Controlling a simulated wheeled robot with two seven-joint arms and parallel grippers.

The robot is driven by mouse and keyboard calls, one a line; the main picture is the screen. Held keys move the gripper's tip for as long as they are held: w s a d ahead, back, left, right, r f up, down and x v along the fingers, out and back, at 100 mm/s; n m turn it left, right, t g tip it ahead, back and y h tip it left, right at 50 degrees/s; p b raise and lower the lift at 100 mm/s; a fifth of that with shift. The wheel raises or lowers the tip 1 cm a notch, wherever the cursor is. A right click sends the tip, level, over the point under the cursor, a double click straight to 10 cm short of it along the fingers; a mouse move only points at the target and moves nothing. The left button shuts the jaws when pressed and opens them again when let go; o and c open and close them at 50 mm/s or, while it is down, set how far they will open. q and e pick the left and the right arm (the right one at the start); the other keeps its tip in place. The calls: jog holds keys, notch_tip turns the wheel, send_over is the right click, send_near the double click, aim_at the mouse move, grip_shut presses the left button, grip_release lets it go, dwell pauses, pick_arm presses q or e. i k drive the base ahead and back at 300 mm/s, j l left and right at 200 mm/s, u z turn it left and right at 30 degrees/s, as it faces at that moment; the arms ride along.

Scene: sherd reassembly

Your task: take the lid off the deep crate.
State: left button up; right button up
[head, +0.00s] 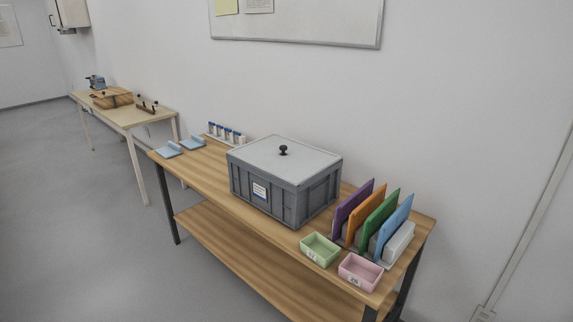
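A small black knob (283,150) sticks up from the lid's middle. Neither of my grippers shows in the head view.
Right of the crate stand purple, orange, green and blue upright panels (378,213), with a green bin (320,250) and a pink bin (360,271) in front. Small bottles (226,134) and blue pads (167,150) lie to the left. A wall is close behind.

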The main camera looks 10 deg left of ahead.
aim_at(291, 160)
jog(key=i+j+z, duration=0.1)
jog(key=i, duration=0.4)
jog(key=i+j+z, duration=0.1)
jog(key=i+j, duration=0.2)
jog(key=i, duration=0.2)
